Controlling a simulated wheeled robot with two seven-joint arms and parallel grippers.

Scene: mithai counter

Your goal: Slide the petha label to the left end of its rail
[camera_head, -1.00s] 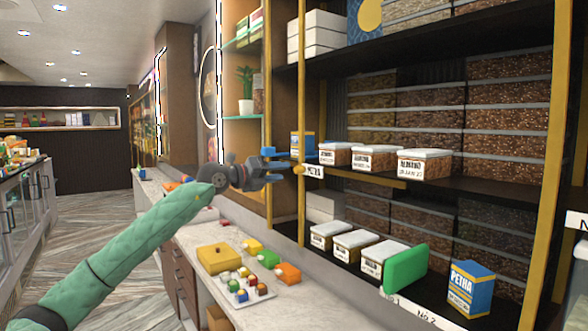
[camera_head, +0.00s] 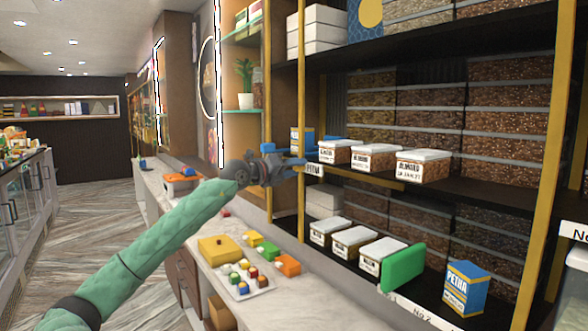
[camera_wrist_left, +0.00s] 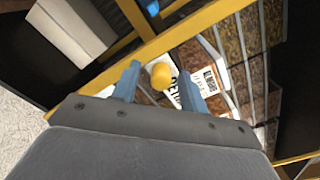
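The petha label (camera_head: 315,169) is a small white tag on the upper shelf's front edge, just right of a yellow post. In the left wrist view the label (camera_wrist_left: 188,72) shows partly, its lettering cut by a finger. A round yellow knob (camera_wrist_left: 161,76) stands beside it, between my fingers. My left gripper (camera_head: 299,160) is in front of the label's left side. In the wrist view the left gripper (camera_wrist_left: 160,88) is open, with a gap on both sides of the knob. The knob is hidden in the head view. My right gripper is not in view.
The yellow rail (camera_head: 368,178) runs rightward along the shelf edge. White-lidded sweet boxes (camera_head: 375,158) stand behind it. A yellow post (camera_head: 301,110) rises close to the gripper. Below are a green panel (camera_head: 403,268), a blue Petha box (camera_head: 465,289) and a counter with sweets.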

